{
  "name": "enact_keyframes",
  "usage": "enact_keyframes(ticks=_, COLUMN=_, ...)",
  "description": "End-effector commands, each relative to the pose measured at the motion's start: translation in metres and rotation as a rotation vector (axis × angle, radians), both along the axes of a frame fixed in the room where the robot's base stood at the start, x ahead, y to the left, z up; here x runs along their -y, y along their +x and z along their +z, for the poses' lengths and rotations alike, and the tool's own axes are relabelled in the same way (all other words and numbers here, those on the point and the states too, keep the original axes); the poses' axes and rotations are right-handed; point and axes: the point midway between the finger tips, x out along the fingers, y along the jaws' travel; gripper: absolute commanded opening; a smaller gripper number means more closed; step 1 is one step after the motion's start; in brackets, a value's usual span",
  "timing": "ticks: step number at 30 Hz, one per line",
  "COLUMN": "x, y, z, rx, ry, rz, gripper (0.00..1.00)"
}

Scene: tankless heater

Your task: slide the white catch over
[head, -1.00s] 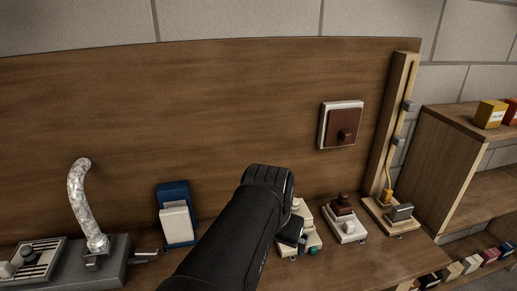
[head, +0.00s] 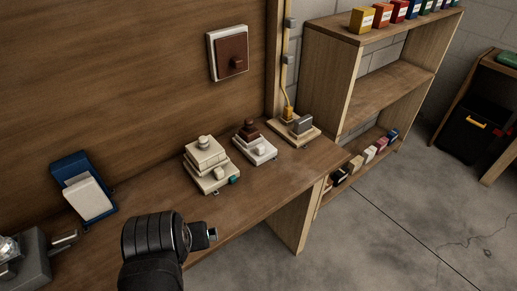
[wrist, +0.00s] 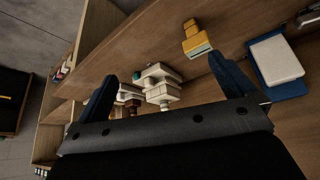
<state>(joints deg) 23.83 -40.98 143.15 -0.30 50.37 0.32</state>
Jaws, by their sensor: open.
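I cannot tell for sure which part is the white catch. A small white block (head: 262,150) sits on a white base (head: 255,158) beside a stepped brown knob (head: 248,130). To its left is a cream stacked unit (head: 206,157) with a teal button (head: 234,180). My gripper (head: 212,235) is in front of the bench, left of and nearer than these units, touching none of them. In the wrist view my gripper (wrist: 168,88) is open and empty, with the cream unit (wrist: 158,82) beyond and between its dark fingers. The white base is partly hidden there.
A wooden base with a grey block (head: 302,125) stands at the bench's right end. A blue holder with a white block (head: 88,197) is at left. A brown panel (head: 229,53) hangs on the backboard. A yellow piece (wrist: 196,42) shows in the wrist view. Shelves stand right.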

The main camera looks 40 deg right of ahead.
Motion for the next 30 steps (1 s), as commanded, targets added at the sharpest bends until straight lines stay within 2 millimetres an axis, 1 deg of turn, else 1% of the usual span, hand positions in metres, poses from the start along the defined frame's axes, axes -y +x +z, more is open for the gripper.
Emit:
enact_keyframes(ticks=1, x=0.000, y=0.000, z=0.000, rx=0.000, ry=0.000, rz=-0.001, gripper=0.90)
enact_keyframes(ticks=5, x=0.005, y=0.006, z=0.008, rx=-0.008, ry=0.011, rz=-0.021, gripper=0.65)
enact_keyframes(ticks=7, x=0.011, y=0.014, z=0.017, rx=-0.016, ry=0.025, rz=-0.053, gripper=0.51)
enact_keyframes(ticks=8, x=0.015, y=0.018, z=0.023, rx=-0.021, ry=0.032, rz=-0.070, gripper=0.47)
enact_keyframes(ticks=12, x=0.038, y=0.045, z=0.050, rx=-0.050, ry=0.077, rz=-0.170, gripper=0.47)
enact_keyframes(ticks=14, x=0.050, y=0.058, z=0.060, rx=-0.061, ry=0.097, rz=-0.216, gripper=0.47)
enact_keyframes(ticks=18, x=0.080, y=0.087, z=0.081, rx=-0.089, ry=0.142, rz=-0.323, gripper=0.47)
enact_keyframes(ticks=20, x=0.094, y=0.100, z=0.087, rx=-0.100, ry=0.160, rz=-0.368, gripper=0.47)
enact_keyframes(ticks=24, x=0.129, y=0.128, z=0.099, rx=-0.127, ry=0.203, rz=-0.477, gripper=0.47)
enact_keyframes(ticks=26, x=0.145, y=0.140, z=0.102, rx=-0.137, ry=0.222, rz=-0.523, gripper=0.47)
enact_keyframes(ticks=30, x=0.185, y=0.167, z=0.104, rx=-0.164, ry=0.263, rz=-0.633, gripper=0.47)
